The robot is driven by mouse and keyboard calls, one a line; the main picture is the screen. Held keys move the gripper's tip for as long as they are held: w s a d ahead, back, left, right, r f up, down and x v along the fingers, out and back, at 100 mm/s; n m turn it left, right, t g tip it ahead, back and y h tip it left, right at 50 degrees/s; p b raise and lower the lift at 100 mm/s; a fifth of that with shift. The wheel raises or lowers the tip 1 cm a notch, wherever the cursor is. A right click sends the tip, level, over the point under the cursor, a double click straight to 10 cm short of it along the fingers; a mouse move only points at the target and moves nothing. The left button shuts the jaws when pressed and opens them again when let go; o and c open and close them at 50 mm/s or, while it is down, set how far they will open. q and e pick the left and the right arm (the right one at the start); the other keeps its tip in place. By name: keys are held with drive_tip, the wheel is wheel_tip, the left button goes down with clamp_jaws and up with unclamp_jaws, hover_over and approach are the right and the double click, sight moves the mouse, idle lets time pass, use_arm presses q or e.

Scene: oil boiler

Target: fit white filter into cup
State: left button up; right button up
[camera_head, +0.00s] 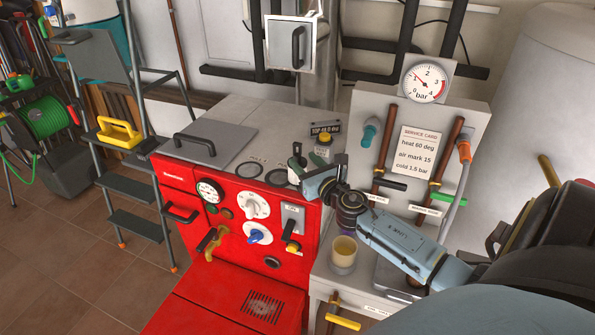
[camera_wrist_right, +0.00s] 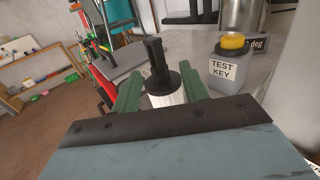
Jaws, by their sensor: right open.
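The white filter (camera_wrist_right: 166,94) has a pleated white body with a black cap and a black upright handle. In the right wrist view it stands between the two green fingers of my right gripper (camera_wrist_right: 161,84), which is open around it. In the head view my right gripper (camera_head: 298,170) is over the front right edge of the red boiler's top, and the filter is mostly hidden there. A cream cup (camera_head: 343,257) stands on the grey side bench below my right forearm, apart from the gripper. My left gripper is not in view.
A grey block with a yellow top, labelled TEST KEY (camera_wrist_right: 232,70), stands right beside the gripper. The red boiler (camera_head: 247,215) has knobs and a gauge on its front. A panel with a service card (camera_head: 418,150), pipes and valves rises behind the bench.

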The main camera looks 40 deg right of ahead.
sight(300, 157)
drive_tip(key=x, duration=0.4)
drive_tip(key=shift+w+a+f, duration=0.1)
drive_tip(key=shift+w, duration=0.05)
clamp_jaws()
